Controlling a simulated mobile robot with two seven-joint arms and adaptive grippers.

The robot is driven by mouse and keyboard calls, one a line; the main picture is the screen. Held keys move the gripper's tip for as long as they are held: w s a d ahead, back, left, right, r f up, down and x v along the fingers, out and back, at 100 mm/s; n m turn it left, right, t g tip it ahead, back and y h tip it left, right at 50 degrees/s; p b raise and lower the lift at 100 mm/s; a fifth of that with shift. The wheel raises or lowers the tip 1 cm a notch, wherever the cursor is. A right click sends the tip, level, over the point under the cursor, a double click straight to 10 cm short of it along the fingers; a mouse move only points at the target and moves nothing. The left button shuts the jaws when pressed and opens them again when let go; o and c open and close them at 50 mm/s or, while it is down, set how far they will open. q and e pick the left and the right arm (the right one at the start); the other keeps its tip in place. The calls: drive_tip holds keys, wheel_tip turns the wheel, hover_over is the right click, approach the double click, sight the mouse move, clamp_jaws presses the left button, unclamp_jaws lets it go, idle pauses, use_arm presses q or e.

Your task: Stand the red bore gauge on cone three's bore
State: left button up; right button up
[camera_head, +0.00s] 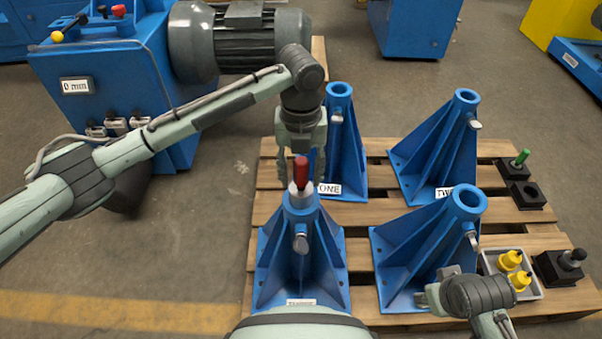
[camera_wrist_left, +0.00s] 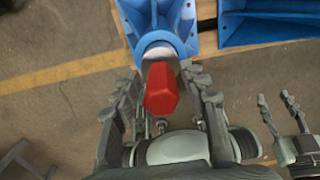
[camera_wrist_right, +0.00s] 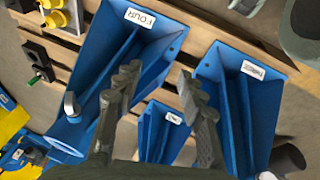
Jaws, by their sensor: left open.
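The red bore gauge (camera_head: 301,170) stands upright on the bore at the top of cone three (camera_head: 290,255), its pale collar at the bore's rim. My left gripper (camera_head: 301,150) is just above the gauge's red handle, with its fingers open. In the left wrist view the red handle (camera_wrist_left: 161,90) shows between the two spread fingers, clear of both, above the blue cone top (camera_wrist_left: 158,42). Whether the gauge sits fully in the bore is hard to tell. My right gripper (camera_head: 445,285) is open and empty by cone four; its spread fingers show in the right wrist view (camera_wrist_right: 160,95).
Cones one (camera_head: 341,150), two (camera_head: 445,150) and four (camera_head: 430,245) stand on the wooden pallet (camera_head: 375,150). A grey tray (camera_head: 533,290) with yellow pieces, a green-handled gauge (camera_head: 520,158) and a dark-handled gauge (camera_head: 572,258) lie at the right. A blue motor cabinet (camera_head: 110,90) stands behind left.

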use_arm(q)
wheel_tip(320, 180, up, 3)
drive_tip(key=shift+f, duration=0.1)
wheel_tip(320, 180, up, 9)
drive_tip(key=shift+r+p, duration=0.2)
drive_tip(key=shift+p, duration=0.25)
drive_tip(key=shift+r, duration=0.35)
use_arm(e)
drive_tip(key=shift+w+f, duration=0.4)
drive_tip(key=shift+f, duration=0.2)
